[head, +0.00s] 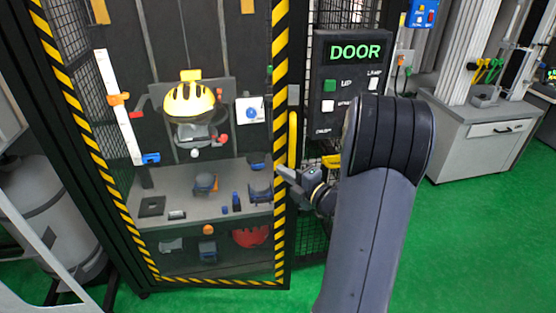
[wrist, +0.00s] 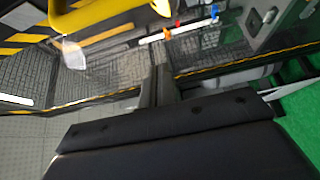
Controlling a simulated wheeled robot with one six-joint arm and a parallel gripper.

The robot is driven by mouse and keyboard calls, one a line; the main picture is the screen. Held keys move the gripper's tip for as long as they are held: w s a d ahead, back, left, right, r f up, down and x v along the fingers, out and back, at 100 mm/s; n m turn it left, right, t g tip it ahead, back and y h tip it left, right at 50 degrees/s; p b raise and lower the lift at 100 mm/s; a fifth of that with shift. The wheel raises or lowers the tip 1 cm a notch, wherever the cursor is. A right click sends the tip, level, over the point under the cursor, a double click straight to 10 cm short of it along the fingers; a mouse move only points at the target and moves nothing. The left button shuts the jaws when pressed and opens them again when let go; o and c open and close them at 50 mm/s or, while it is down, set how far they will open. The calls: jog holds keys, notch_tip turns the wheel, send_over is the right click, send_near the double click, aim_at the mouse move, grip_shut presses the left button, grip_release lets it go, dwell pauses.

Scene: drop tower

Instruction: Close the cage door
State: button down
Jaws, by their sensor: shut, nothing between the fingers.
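The cage door (head: 280,225) has a yellow-and-black striped border around a clear panel. In the head view it stands across the front of the cage; I cannot tell whether a gap remains at its edge. A yellow upright bar handle (head: 293,138) is at the door's right side. My gripper (head: 283,172) is shut and empty, just below the handle and close to the striped right edge; contact cannot be told. In the wrist view the yellow handle (wrist: 98,20) crosses the upper left, and my shut fingers (wrist: 157,80) point toward the striped frame, apart from the handle.
A black control box (head: 352,75) reading DOOR hangs on the mesh to the right. Inside the cage are a yellow helmet (head: 188,99) and a grey shelf (head: 150,185) with small parts. A grey workbench (head: 480,145) stands at right. Green floor (head: 470,240) is clear there.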

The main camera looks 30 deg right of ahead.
jog(key=p, duration=0.3)
send_near(255, 144)
jog(key=w+a, duration=0.2)
jog(key=a, duration=0.2)
jog(key=w+d, duration=0.1)
jog(key=w+p, duration=0.1)
jog(key=shift+w+d+r, duration=0.15)
jog(key=shift+w+d, duration=0.2)
jog(key=shift+w, duration=0.05)
jog(key=shift+w+d, duration=0.25)
jog(key=shift+w, duration=0.2)
